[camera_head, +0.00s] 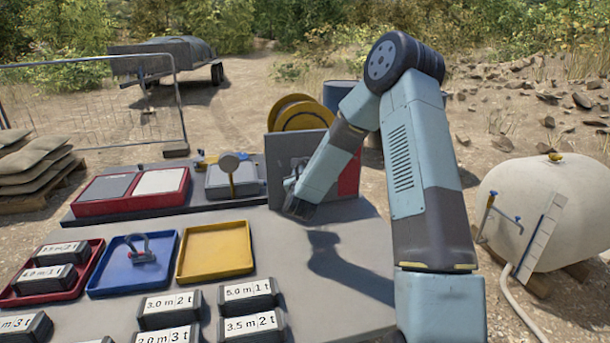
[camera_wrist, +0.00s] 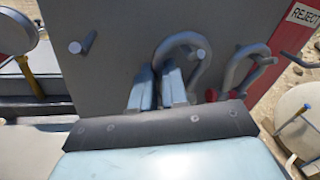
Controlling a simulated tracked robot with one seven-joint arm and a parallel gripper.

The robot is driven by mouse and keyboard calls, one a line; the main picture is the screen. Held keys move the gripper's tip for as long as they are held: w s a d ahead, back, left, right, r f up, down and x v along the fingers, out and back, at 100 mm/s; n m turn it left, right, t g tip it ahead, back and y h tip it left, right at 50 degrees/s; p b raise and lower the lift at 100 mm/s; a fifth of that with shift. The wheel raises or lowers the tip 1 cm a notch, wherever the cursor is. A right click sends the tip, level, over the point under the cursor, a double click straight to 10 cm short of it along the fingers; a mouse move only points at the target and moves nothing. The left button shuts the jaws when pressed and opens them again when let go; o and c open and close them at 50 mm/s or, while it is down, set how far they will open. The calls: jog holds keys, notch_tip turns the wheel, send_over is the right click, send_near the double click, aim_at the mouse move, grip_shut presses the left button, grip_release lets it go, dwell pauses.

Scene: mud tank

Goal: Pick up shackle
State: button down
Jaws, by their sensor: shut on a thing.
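My gripper (camera_wrist: 158,80) is shut on a grey shackle (camera_wrist: 192,44) in front of the upright grey board. The bow of this shackle curves up and right beyond the fingers, and its lower part is hidden behind them. A second grey shackle (camera_wrist: 238,68) with a red pin end hangs just right of it. In the head view my gripper (camera_head: 291,186) is at the board and largely hidden by my wrist. Another shackle (camera_head: 139,250) with red on it lies in the blue tray (camera_head: 105,284).
The grey board (camera_wrist: 115,35) has protruding pegs (camera_wrist: 74,47) and a red REJECT panel (camera_wrist: 303,17) on its right. The yellow tray (camera_head: 216,250), a scale-like device (camera_head: 221,178) and several labelled blocks (camera_head: 250,293) occupy the table. The table is clear right of the yellow tray.

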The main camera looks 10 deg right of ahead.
jog(key=shift+r, duration=0.1)
jog(key=r+v, duration=0.1)
jog(key=v, duration=1.7)
jog(key=shift+r, duration=0.15)
jog(key=shift+s, duration=0.15)
